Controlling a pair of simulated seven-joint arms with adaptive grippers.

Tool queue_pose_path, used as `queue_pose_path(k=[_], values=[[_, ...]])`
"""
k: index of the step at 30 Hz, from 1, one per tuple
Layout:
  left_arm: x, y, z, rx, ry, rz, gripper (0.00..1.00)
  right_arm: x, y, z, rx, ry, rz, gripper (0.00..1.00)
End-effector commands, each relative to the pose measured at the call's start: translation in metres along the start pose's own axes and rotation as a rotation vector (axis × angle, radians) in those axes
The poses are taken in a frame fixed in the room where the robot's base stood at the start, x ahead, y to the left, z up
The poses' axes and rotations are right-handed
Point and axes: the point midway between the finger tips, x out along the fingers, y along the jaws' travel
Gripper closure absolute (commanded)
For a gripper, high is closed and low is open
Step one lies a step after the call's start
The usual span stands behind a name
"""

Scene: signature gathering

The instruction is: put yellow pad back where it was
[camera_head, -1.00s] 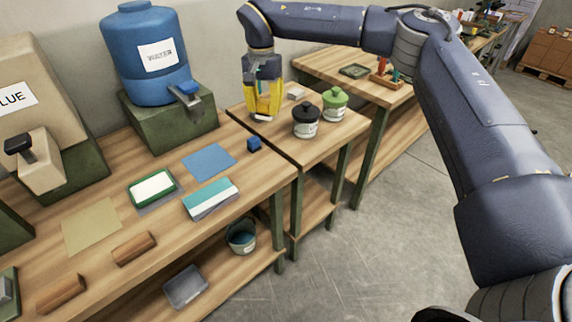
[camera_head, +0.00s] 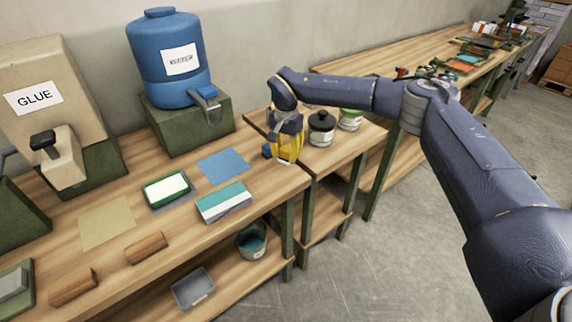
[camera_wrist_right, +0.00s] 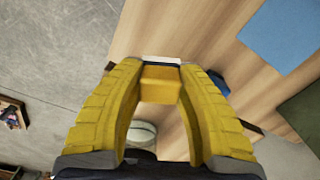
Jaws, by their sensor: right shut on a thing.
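My right gripper (camera_head: 286,155) has yellow fingers and is shut on the yellow pad (camera_wrist_right: 160,82), a small yellow block with a white and dark edge at its far end. In the right wrist view the pad sits between the fingertips. In the head view the fingers mostly hide it. The gripper hangs over the right end of the near workbench (camera_head: 255,190), beside a small blue block (camera_head: 267,152). I cannot tell whether the pad touches the wood. My left gripper is not in view.
A blue sheet (camera_head: 222,167), a teal and white pad (camera_head: 223,205), a green-rimmed tray (camera_head: 150,200) and a tan sheet (camera_head: 106,225) lie to the left. A black-lidded jar (camera_head: 321,130) and a green-lidded jar (camera_head: 350,120) stand to the right. A blue water tank (camera_head: 165,60) stands behind.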

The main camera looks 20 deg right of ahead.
Motion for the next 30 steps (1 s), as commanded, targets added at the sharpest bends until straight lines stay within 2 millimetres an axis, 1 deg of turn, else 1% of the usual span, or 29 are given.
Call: queue_pose_path(k=[1, 8, 18, 30], values=[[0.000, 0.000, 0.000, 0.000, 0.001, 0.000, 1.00, 0.004, 0.000, 0.000, 0.000, 0.000, 0.000, 0.97], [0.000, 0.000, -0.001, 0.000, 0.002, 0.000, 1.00, 0.011, 0.000, 0.000, 0.000, 0.000, -0.001, 0.97], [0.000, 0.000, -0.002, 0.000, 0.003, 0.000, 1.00, 0.048, 0.000, 0.000, 0.000, -0.001, 0.000, 0.97], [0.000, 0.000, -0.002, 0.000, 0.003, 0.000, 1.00, 0.052, 0.000, 0.000, 0.000, 0.000, 0.000, 0.97]])
